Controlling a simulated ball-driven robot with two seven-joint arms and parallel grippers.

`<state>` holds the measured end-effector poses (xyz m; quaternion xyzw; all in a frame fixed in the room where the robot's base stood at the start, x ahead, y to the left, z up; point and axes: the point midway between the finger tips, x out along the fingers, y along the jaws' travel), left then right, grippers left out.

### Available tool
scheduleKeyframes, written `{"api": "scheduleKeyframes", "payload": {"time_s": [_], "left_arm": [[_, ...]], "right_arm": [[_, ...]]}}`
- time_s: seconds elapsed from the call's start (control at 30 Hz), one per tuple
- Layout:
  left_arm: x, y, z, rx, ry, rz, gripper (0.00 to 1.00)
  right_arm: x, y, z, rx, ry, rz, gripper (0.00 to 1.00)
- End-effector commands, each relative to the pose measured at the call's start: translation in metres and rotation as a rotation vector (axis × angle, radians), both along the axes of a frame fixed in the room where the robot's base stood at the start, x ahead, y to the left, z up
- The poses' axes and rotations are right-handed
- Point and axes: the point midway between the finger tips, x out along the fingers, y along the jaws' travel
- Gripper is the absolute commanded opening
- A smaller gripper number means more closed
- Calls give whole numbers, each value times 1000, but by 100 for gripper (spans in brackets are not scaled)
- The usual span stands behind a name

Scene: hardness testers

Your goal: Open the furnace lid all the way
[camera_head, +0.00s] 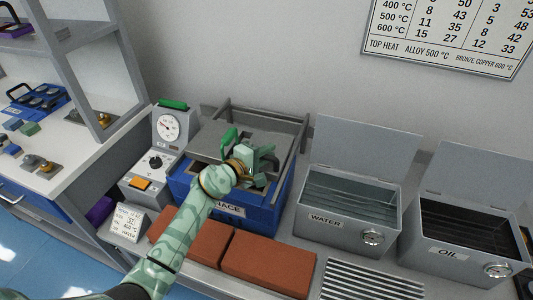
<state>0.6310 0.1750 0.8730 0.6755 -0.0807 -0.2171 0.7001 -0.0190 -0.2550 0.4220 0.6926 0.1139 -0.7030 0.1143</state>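The blue furnace (262,218) stands on the bench in the middle of the view, its label partly covered by my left arm. Its grey lid (268,133) lies flat at the top, between metal rails that reach back toward the wall. A dark gap shows along the near left edge of the lid. A green handle (229,138) stands up on the lid. My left gripper (261,162) is over the lid, just right of and close to the handle. I cannot tell if it touches the handle or how far its fingers are apart. My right gripper is out of view.
A control box (167,140) with a dial stands left of the furnace. Reddish bricks (268,262) lie in front. The open WATER tank (345,228) and OIL tank (455,253) stand to the right, lids raised. A shelf post (90,75) rises at left.

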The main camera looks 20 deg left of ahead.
Motion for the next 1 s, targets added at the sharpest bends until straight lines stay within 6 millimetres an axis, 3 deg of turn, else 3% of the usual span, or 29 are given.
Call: {"api": "scheduleKeyframes", "payload": {"time_s": [0.4,0.7,0.73,0.77,1.0], "left_arm": [[64,-2,-4,1,2,-1,0],[66,-2,-1,0,3,0,0],[66,-2,-1,0,3,0,19],[66,-2,-1,0,2,0,25],[66,-2,-1,0,1,0,25]], "right_arm": [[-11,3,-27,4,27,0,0],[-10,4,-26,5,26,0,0],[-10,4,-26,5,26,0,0],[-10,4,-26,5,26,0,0],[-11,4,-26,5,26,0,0]]}}
